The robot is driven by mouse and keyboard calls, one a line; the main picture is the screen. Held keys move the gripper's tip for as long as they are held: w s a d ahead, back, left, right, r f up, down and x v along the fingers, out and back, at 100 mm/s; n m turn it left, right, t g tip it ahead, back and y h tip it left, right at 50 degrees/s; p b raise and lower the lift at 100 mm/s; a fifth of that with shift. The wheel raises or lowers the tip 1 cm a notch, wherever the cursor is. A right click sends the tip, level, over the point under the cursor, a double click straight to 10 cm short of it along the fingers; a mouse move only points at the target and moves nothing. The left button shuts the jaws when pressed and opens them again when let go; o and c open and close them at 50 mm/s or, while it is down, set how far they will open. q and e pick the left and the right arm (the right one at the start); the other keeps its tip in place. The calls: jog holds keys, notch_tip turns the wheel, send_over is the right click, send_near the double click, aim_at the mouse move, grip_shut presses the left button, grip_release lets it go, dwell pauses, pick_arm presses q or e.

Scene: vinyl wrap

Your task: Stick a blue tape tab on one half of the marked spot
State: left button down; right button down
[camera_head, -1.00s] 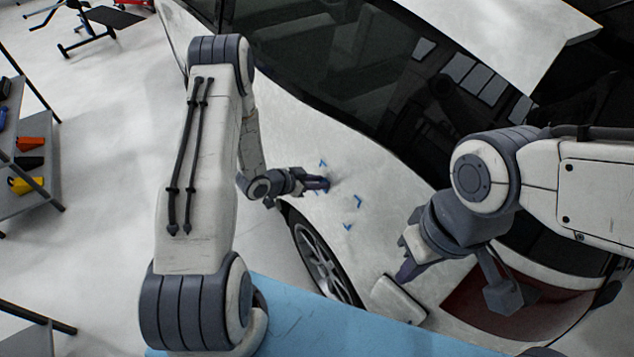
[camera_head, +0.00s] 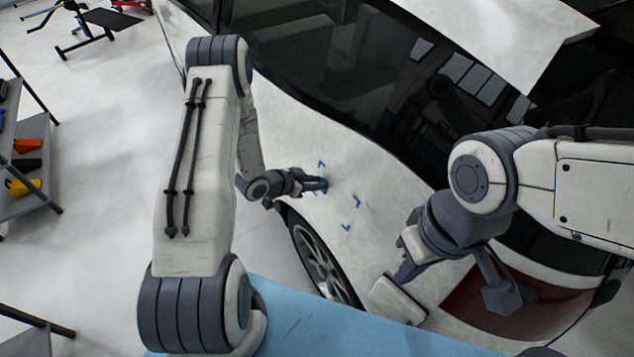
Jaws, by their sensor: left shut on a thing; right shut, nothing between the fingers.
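Blue corner marks (camera_head: 357,202) outline the marked spot on the white car's rear side panel (camera_head: 385,235), above the wheel. My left gripper (camera_head: 322,184) is at the left part of the marked spot, close to the panel. It is shut on a small blue tape tab (camera_head: 323,190), mostly hidden by the fingers. Whether the tab touches the panel cannot be told. My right gripper (camera_head: 404,272) is shut and empty, to the lower right of the spot, above the car's rear end.
The wheel (camera_head: 322,262) is below the spot. A blue surface (camera_head: 320,325) lies in front. Shelves with coloured items (camera_head: 28,187) stand at the far left. The panel between my grippers is clear.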

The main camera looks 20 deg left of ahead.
pick_arm(q)
jog(key=c, duration=0.6)
grip_release()
jog(key=shift+w+d, duration=0.1)
